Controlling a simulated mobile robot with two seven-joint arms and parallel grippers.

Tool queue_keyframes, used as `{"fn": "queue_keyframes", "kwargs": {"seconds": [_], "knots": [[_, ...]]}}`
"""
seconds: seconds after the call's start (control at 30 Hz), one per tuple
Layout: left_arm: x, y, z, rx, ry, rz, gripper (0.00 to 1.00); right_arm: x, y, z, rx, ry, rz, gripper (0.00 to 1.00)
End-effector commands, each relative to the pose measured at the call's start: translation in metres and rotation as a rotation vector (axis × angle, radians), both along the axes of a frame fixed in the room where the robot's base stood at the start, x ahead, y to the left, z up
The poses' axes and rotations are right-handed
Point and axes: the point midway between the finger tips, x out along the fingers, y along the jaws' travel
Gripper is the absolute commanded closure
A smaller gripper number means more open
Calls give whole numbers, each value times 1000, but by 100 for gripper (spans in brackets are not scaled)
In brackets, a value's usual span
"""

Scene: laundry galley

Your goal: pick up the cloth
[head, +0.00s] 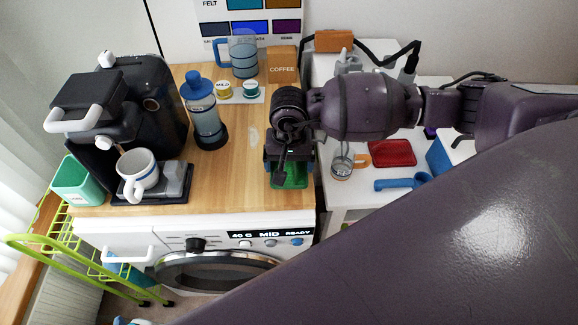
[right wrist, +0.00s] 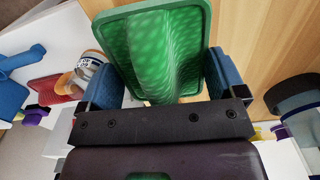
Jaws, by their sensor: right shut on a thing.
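The cloth (head: 290,181) is green and shows below my right gripper (head: 289,162), near the front right of the wooden worktop. In the right wrist view the cloth (right wrist: 172,48) is a patterned green square with a darker border and a raised fold along its middle. My right gripper (right wrist: 165,88) has its blue fingers on either side of the cloth and is shut on it. Whether the cloth touches the worktop or hangs just above it, I cannot tell. In the head view the gripper hides part of the cloth. My left gripper is not in view.
On the wooden worktop (head: 235,185) stand a coffee machine (head: 150,85) with a white mug (head: 138,178), a blue-capped bottle (head: 206,115) and a blue jug (head: 243,58). A red square (head: 392,152) and blue scoop (head: 402,183) lie right.

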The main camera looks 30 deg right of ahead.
Motion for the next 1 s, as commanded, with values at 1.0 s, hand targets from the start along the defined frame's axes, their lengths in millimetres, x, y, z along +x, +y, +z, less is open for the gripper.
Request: {"fn": "queue_keyframes", "kwargs": {"seconds": [1.0], "knots": [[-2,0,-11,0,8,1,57,0,0,180,0,-1,1,34]]}}
